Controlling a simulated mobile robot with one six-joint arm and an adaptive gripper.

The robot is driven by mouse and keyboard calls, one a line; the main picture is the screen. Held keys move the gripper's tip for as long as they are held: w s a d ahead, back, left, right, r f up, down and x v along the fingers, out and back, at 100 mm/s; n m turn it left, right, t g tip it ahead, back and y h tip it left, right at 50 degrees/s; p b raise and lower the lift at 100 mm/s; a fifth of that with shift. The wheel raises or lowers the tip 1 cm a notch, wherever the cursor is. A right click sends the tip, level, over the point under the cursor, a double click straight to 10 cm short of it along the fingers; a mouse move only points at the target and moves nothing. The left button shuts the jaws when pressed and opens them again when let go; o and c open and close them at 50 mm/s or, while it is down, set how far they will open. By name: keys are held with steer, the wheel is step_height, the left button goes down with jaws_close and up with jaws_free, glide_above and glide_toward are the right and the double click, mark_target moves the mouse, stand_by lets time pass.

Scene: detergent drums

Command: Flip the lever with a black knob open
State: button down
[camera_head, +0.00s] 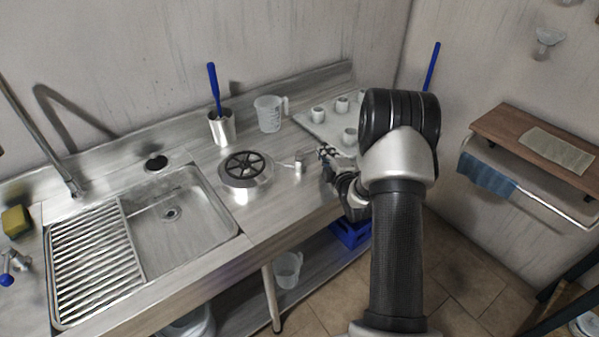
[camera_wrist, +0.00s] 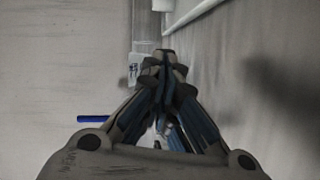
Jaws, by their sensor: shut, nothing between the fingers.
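My gripper (camera_head: 328,168) is above the right part of the steel counter, partly hidden by my own arm. In the wrist view my gripper (camera_wrist: 165,62) is shut, its fingertips together and empty. A round metal vessel (camera_head: 240,184) with a black spoked wheel (camera_head: 246,165) on top stands on the counter, left of my gripper. A thin rod runs from its right side towards a small metal cylinder (camera_head: 299,161). A small dark piece (camera_head: 327,151) shows close to my fingertips. I cannot make out a lever with a black knob for certain in either view.
A sink (camera_head: 190,235) with a ribbed drainer (camera_head: 98,262) is at left. A steel cup with a blue-handled tool (camera_head: 221,128) and a clear jug (camera_head: 268,114) stand behind the vessel. A pale board with several white cups (camera_head: 318,115) lies at the back right. A wooden shelf (camera_head: 535,140) juts from the right wall.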

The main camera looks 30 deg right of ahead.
steer(key=shift+w+d, duration=0.15)
steer(key=shift+w, duration=0.3)
stand_by(0.4)
steer(key=shift+d, duration=0.1)
